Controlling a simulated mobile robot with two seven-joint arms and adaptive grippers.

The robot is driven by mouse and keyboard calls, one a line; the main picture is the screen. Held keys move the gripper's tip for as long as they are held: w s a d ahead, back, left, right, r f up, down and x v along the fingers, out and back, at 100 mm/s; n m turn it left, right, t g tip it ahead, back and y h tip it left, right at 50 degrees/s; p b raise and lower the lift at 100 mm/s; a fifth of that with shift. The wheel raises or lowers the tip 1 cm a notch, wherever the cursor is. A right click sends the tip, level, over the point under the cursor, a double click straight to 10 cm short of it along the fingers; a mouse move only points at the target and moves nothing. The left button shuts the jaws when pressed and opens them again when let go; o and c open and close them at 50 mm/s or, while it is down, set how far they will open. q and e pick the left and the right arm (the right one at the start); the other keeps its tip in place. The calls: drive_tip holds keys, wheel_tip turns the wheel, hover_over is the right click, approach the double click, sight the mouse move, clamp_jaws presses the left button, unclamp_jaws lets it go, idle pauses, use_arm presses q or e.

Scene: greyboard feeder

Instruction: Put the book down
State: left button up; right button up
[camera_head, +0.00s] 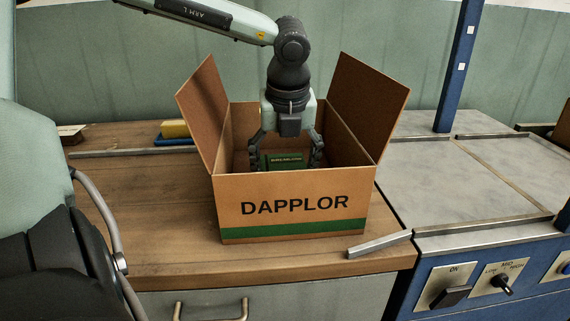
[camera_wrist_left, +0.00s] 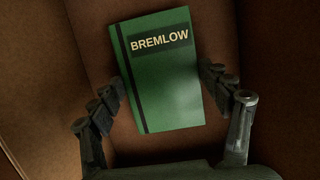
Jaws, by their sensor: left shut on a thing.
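A green book (camera_head: 284,161) with BREMLOW on its cover is inside an open cardboard box (camera_head: 294,205) marked DAPPLOR. In the left wrist view the book (camera_wrist_left: 165,90) lies between the fingers, its cover facing the camera and slightly tilted. My left gripper (camera_head: 286,160) reaches down into the box from above and is shut on the book's two sides. The box's front wall hides the book's lower part. I cannot tell whether the book touches the box floor. My right gripper is in neither view.
The box stands on a wooden bench (camera_head: 150,220) with its side flaps up. A metal bar (camera_head: 379,244) lies at its front right corner. A yellow block (camera_head: 175,129) on a blue tray (camera_head: 172,141) sits behind left. A grey-topped machine (camera_head: 462,185) with knobs is at right.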

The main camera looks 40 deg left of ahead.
use_arm(q)
drive_tip(key=o, duration=1.4)
drive_tip(key=shift+c, duration=0.2)
drive_tip(key=shift+r, duration=0.1)
drive_tip(key=v, duration=1.2)
